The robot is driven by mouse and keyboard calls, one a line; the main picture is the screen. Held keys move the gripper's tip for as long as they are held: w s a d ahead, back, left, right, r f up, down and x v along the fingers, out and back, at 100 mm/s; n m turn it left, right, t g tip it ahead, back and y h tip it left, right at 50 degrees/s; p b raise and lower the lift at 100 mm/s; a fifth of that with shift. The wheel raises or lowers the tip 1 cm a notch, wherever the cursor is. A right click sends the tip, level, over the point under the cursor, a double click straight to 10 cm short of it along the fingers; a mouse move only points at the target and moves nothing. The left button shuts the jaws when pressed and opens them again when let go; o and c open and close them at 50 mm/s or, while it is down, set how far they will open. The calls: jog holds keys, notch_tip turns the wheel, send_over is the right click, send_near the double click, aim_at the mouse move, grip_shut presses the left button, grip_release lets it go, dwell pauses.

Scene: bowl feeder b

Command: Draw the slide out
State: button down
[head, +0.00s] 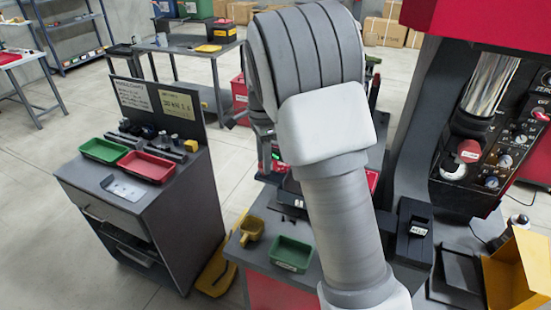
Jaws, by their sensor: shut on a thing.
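I cannot pick out the slide for certain. Parts of a red and dark device (266,150) with a small green light show just left of my arm. Whether the slide is there, and where it stands, is hidden.
A green bin (291,254) and a yellow scoop-like container (251,229) sit on the bench below. A grey cabinet (150,215) with green and red trays stands left. A red press (480,130) and a yellow box (519,268) are right. Floor is clear between the cabinet and far tables.

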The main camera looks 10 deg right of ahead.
jog(key=shift+w+a+r, duration=0.1)
jog(key=shift+w+a, duration=0.2)
jog(key=shift+a, duration=0.05)
jog(key=shift+c, duration=2.3)
grip_release()
jog(key=shift+a, duration=0.1)
notch_tip(320, 180, up, 17)
jog(key=shift+r, duration=0.15)
